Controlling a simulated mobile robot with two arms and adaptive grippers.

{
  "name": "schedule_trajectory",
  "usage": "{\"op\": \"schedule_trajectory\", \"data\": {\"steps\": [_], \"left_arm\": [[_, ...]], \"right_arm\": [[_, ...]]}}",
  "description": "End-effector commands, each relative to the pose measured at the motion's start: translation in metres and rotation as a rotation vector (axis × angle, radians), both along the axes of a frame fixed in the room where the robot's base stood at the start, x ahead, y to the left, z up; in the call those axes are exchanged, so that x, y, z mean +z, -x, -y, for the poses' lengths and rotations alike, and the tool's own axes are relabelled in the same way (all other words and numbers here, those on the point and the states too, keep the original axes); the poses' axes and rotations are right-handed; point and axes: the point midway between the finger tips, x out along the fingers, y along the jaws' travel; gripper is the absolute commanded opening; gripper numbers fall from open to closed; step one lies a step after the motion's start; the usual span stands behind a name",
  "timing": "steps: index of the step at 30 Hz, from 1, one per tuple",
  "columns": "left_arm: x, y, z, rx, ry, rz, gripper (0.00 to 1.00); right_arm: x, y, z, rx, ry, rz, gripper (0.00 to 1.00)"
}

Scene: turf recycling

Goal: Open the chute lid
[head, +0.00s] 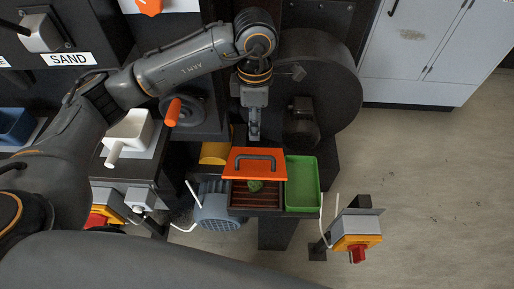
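The orange chute lid (262,168) with a dark bar handle covers the rear part of a dark chute box (237,199). The front part of the box is uncovered and shows brown slats with a small green clump (255,185) on them. My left gripper (254,136) points down just behind the lid's rear edge, slightly left of its handle. It looks apart from the handle, though the exact gap cannot be told. Its fingers are small and look close together; whether they are shut cannot be told. My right gripper is not in view.
A green tray (302,184) adjoins the chute on the right. A blue-grey motor (216,206) sits at its left. A post with a red switch (357,252) stands at front right. A large dark drum housing (325,85) is behind. Floor at right is clear.

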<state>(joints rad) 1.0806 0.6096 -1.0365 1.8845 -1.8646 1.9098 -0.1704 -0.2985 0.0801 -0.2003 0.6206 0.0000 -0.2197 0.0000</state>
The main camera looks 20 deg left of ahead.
Motion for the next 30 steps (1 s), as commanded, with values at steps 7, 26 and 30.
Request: {"op": "schedule_trajectory", "data": {"steps": [7,26,30], "left_arm": [[-0.052,0.004,0.000,0.002,0.000,-0.009,0.36],[-0.115,0.004,0.001,0.001,0.002,-0.001,0.36],[-0.114,0.004,0.001,0.001,0.003,-0.002,0.32]], "right_arm": [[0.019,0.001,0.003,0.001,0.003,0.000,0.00],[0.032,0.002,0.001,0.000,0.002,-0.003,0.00],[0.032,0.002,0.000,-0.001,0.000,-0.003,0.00]]}}
